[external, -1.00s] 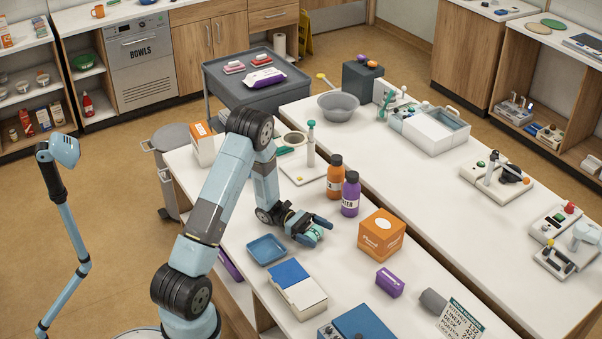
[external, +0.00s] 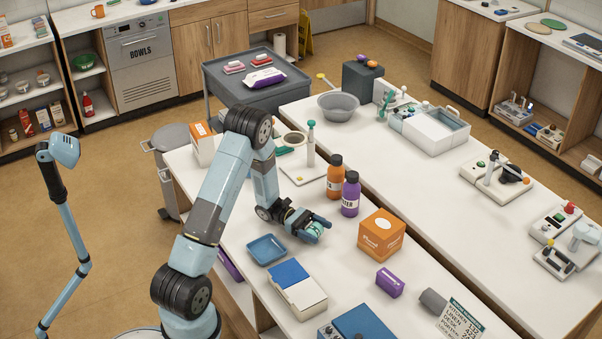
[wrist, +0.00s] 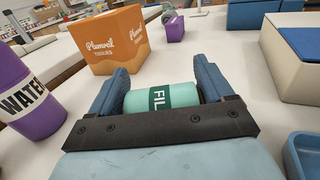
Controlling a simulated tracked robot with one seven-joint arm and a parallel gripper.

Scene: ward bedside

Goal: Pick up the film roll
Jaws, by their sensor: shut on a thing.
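The film roll is a mint-green cylinder (wrist: 162,97) with a dark green label reading "FIL". In the wrist view it lies crosswise between the two blue fingers of my gripper (wrist: 160,88), which are shut on its ends. In the external view my gripper (external: 318,229) is low over the white counter, and a small bit of green shows between the fingers. The fingers hide most of the roll there. I cannot tell whether the roll touches the counter.
An orange tissue box (external: 381,235) stands to the right of my gripper. A purple water bottle (external: 350,194) and an orange bottle (external: 335,176) stand behind it. A blue tray (external: 266,250) and a blue-and-white box (external: 297,290) lie nearer the front. A purple box (external: 389,282) lies front right.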

